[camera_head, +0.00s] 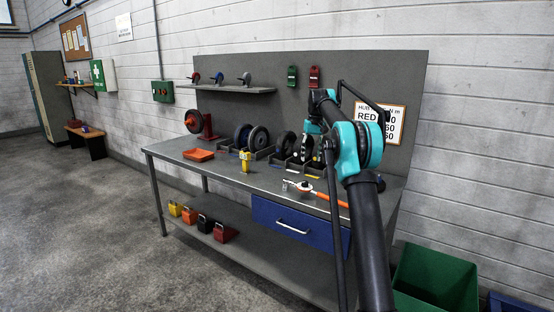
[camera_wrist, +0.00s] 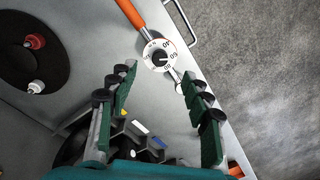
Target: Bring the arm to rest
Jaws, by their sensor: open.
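My gripper (camera_wrist: 158,78) is open in the wrist view, its two green fingers with dark pads spread apart and nothing held between them. In the head view my arm reaches over the right part of the workbench (camera_head: 222,172), and the fingers are mostly hidden behind it. A torque wrench (camera_head: 318,192) with an orange handle and a round white dial lies on the bench top near the front edge. In the wrist view the wrench's dial (camera_wrist: 162,54) shows just beyond the fingertips, apart from them.
Wheels (camera_head: 259,138) stand in grey holders along the bench's back. A yellow item (camera_head: 245,160) and an orange tray (camera_head: 198,155) sit on the left part. A blue drawer (camera_head: 290,222) hangs under the top. A green bin (camera_head: 432,275) stands at the right. Floor at left is clear.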

